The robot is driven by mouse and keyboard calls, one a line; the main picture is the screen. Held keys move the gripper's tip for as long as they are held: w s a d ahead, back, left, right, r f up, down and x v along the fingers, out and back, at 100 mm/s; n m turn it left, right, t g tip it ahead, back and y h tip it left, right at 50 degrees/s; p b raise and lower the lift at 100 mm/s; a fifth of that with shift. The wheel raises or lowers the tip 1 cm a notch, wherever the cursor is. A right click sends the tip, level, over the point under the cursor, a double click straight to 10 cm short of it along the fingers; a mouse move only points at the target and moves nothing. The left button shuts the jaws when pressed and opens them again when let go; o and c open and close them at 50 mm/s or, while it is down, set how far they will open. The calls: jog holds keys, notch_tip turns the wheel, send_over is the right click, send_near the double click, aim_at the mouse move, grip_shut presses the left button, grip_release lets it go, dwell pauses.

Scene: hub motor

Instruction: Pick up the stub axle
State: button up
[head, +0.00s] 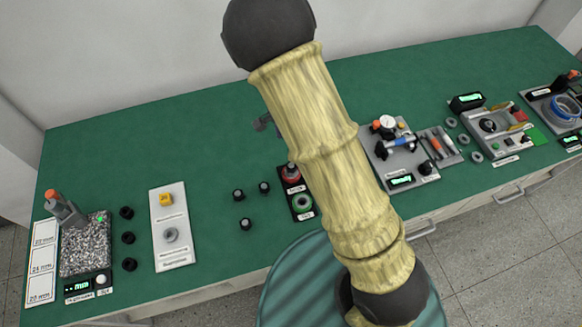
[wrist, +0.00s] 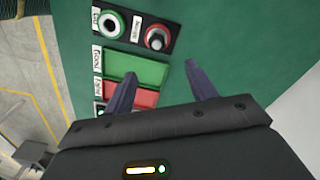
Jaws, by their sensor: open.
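A short grey pin-like part (wrist: 156,43) stands in a red round holder (wrist: 147,34) on a black panel in the wrist view. It may be the stub axle, but I cannot tell for certain. The red holder also shows in the head view (head: 291,178), just left of my arm. My gripper (wrist: 162,70) is open and empty, with its two dark fingers apart over the bench. The grey part lies beyond the fingertips, towards the top of the wrist view. In the head view my arm hides most of the gripper.
A green-and-white ring (wrist: 111,23) sits beside the red holder. Green (wrist: 136,68) and red (wrist: 128,93) pads lie near the left finger. Several black knobs (head: 245,223) stand left on the green bench (head: 110,150). Fixtures (head: 398,150) fill the right side.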

notch_tip(320, 180, down, 10)
jog(key=shift+p, duration=0.5)
jog(key=f, duration=0.1)
jog(key=f+p, duration=0.1)
jog(key=f, duration=0.2)
jog(key=shift+s+d+f, duration=0.1)
jog(key=shift+s+d, duration=0.05)
jog(key=shift+d, duration=0.2)
jog(key=shift+f, duration=0.55)
jog(key=shift+s+r, duration=0.1)
jog(key=shift+s, duration=0.05)
jog(key=shift+a, duration=0.1)
jog(key=shift+c, duration=0.3)
